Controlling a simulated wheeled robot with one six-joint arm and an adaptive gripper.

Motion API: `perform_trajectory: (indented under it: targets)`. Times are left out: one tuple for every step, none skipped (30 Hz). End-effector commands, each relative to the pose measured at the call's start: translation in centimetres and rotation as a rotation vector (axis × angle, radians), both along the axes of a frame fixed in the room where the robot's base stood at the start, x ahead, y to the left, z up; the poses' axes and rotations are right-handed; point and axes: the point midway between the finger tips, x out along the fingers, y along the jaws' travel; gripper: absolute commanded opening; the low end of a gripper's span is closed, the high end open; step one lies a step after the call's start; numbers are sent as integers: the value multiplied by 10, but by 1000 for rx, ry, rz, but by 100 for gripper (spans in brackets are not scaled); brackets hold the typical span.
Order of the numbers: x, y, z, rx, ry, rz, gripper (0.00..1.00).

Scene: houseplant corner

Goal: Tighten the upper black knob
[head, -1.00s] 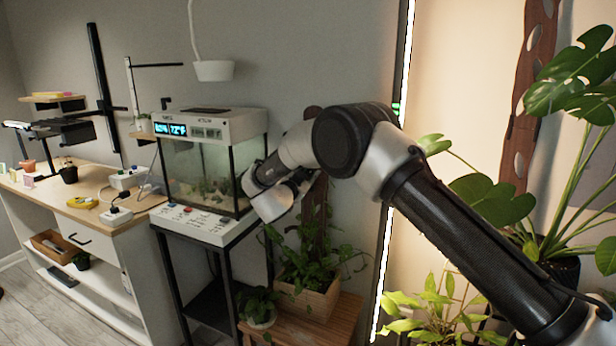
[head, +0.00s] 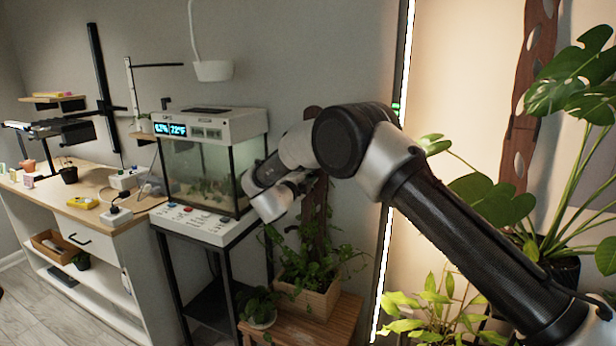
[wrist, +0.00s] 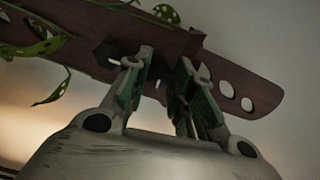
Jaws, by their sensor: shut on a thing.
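In the wrist view my gripper (wrist: 166,62) has its two fingers closed in at a brown wooden plank with holes (wrist: 215,72). They are shut on a small dark thing at the plank, taken as the upper black knob; it is mostly hidden between the fingertips. Another dark, blocky piece (wrist: 107,55) sits on the plank left of the fingers. In the head view the plank (head: 313,112) stands upright behind my wrist, above a planter. My wrist hides the fingers and the knob there.
A wooden planter box (head: 308,300) with trailing leaves stands below my wrist on a wooden stand. A glass tank (head: 195,170) on a black frame is close on the left. Leafy plants (head: 480,200) fill the right. Vine leaves (wrist: 45,45) hang by the plank.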

Motion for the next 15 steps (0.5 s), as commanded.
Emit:
perform_trajectory:
  targets:
    - [-1,0,-2,38,-12,0,1]
    - [-1,0,-2,65,-21,0,1]
    - [-1,0,-2,100,-34,0,1]
    - [-1,0,-2,128,-44,0,1]
    - [-1,0,-2,154,-53,0,1]
    - [-1,0,-2,190,-66,0,1]
    - [-1,0,-2,217,-76,0,1]
    - [-1,0,-2,244,-85,0,1]
    - [-1,0,-2,279,-98,0,1]
    - [-1,0,-2,307,-108,0,1]
    - [-1,0,-2,333,-118,0,1]
    - [-1,0,-2,369,-131,0,1]
    - [-1,0,-2,395,-140,-1,1]
    - [-1,0,-2,422,-150,-1,1]
    - [-1,0,-2,458,-163,-1,1]
